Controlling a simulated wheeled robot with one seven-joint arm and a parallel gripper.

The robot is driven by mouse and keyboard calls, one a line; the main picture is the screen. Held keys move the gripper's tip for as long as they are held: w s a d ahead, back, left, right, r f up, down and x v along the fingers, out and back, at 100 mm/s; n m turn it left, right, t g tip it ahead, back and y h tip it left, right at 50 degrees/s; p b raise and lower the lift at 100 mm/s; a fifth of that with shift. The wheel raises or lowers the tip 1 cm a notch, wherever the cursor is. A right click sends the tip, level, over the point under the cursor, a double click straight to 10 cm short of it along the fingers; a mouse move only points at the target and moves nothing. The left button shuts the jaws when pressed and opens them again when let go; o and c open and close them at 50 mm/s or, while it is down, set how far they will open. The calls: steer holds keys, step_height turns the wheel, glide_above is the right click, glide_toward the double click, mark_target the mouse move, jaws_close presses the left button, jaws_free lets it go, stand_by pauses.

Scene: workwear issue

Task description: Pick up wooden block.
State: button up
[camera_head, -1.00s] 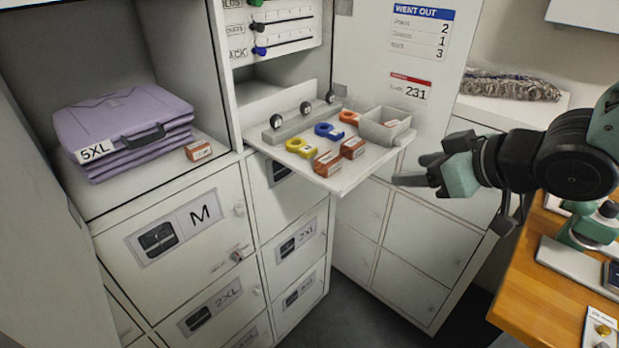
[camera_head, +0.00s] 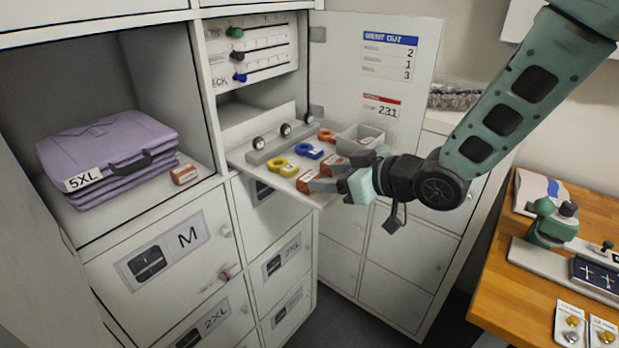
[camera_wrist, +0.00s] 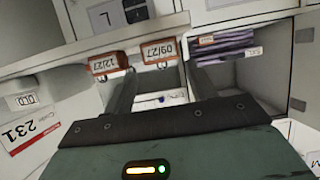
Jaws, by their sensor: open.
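Three small reddish-brown wooden blocks with white labels are in view. Two are at the front of the pull-out tray (camera_head: 248,172): one nearer block (camera_head: 306,182) and one farther block (camera_head: 335,166), partly hidden by my gripper. The third block (camera_head: 184,174) lies on the open shelf beside the purple clothes. In the wrist view, a block marked 09/27 (camera_wrist: 160,51) appears between my fingers, and one marked 12/27 (camera_wrist: 106,64) is by the left finger. My gripper (camera_head: 318,177) is open at the tray's right front, with its fingers toward the blocks. Contact cannot be told.
The tray also carries a yellow ring piece (camera_head: 283,167), a blue one (camera_head: 308,151), an orange one (camera_head: 327,136), a grey rail with knobs and a grey bin (camera_head: 362,138). An open door (camera_head: 392,55) stands behind. A wooden bench (camera_head: 520,275) is at right.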

mark_target(309, 176)
steer(key=shift+p+x, duration=1.3)
steer(key=shift+x, duration=1.05)
steer(key=shift+w+a+f, duration=0.15)
steer(key=shift+a+f, duration=0.2)
steer(key=shift+a, duration=0.15)
steer(key=c, duration=0.7)
